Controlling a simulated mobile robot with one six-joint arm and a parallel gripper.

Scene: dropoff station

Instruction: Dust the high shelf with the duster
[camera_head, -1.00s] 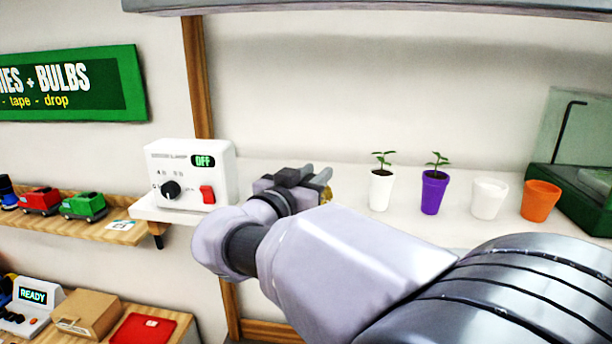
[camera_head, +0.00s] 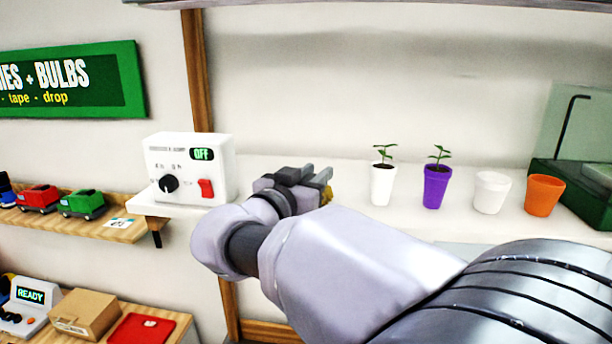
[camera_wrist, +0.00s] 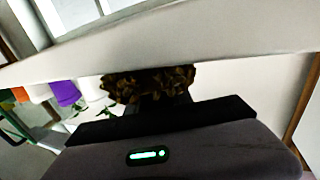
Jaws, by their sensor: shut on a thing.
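My gripper (camera_head: 318,180) is shut on the duster, in front of the white shelf in the head view. A small brownish-yellow bit of the duster (camera_head: 327,195) shows by the fingertips. In the wrist view, where the scene appears upside down, the duster's brown, ruffled head (camera_wrist: 148,84) stands out beyond my gripper, close to a pale shelf band (camera_wrist: 200,45). I cannot tell whether it touches. The white shelf (camera_head: 345,175) holds the pots. A grey board edge (camera_head: 400,5) crosses the top of the head view, higher than my gripper; its upper side is out of view.
A white control box (camera_head: 190,145) reading OFF is left of my gripper. White (camera_head: 382,185) and purple (camera_head: 435,188) plant pots, an empty-looking white pot (camera_head: 491,193), an orange pot (camera_head: 544,195) and a green-based glass case (camera_head: 565,190) stand to the right.

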